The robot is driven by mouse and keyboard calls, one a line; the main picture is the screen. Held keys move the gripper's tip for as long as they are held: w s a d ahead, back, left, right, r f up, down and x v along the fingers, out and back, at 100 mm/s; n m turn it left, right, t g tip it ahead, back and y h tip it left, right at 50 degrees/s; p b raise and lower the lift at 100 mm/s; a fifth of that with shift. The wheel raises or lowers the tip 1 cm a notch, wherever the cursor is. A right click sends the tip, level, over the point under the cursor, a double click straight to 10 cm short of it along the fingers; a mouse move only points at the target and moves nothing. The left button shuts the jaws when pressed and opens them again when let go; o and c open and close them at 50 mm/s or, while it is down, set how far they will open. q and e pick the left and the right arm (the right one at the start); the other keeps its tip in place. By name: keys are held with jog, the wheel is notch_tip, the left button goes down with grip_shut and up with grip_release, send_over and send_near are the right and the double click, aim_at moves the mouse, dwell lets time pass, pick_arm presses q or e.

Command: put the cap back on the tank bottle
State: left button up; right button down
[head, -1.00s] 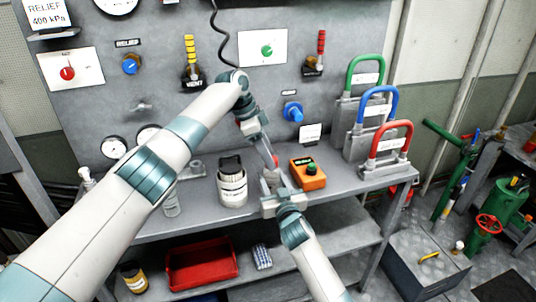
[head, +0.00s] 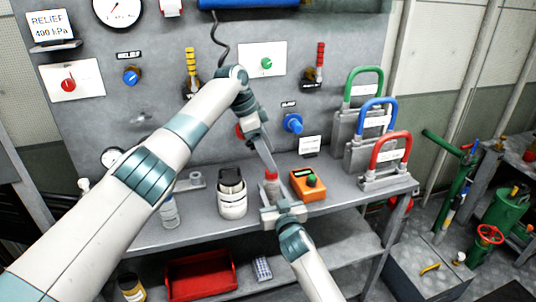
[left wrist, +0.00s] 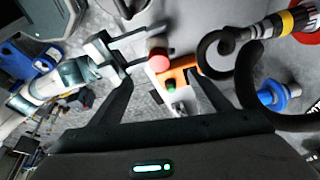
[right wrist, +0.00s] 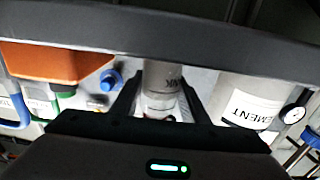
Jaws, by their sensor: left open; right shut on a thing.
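The tank bottle (right wrist: 160,75) is a pale cylinder with a dark label, upright in the head view (head: 271,188). My right gripper (head: 273,203) is shut on it just above the bench. A red cap (head: 270,174) shows at the top of the bottle; in the left wrist view (left wrist: 158,60) it is a red disc over the bottle. Whether it is fully seated cannot be told. My left gripper (left wrist: 160,76) is open, above the bottle, its fingers apart with the cap seen between and beyond them. In the head view its finger partly overlaps the cap area.
An orange tester (head: 308,184) stands close to the right of the bottle. A white container (head: 232,200) stands to the left, with another clear bottle (head: 169,212) farther left. The panel with knobs rises behind.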

pick_arm(q)
jog(key=shift+r, duration=0.1)
jog(key=v, duration=1.1)
jog(key=shift+a+r, duration=0.15)
jog(key=shift+r, duration=0.25)
pick_arm(e)
jog(key=c, duration=1)
grip_release()
pick_arm(q)
notch_tip(320, 180, down, 2)
jog(key=shift+f+b, duration=0.15)
jog(key=shift+b, duration=1)
pick_arm(e)
jog(key=v, duration=1.7)
jog(key=shift+s+d, duration=0.1)
jog(key=shift+s, duration=0.1)
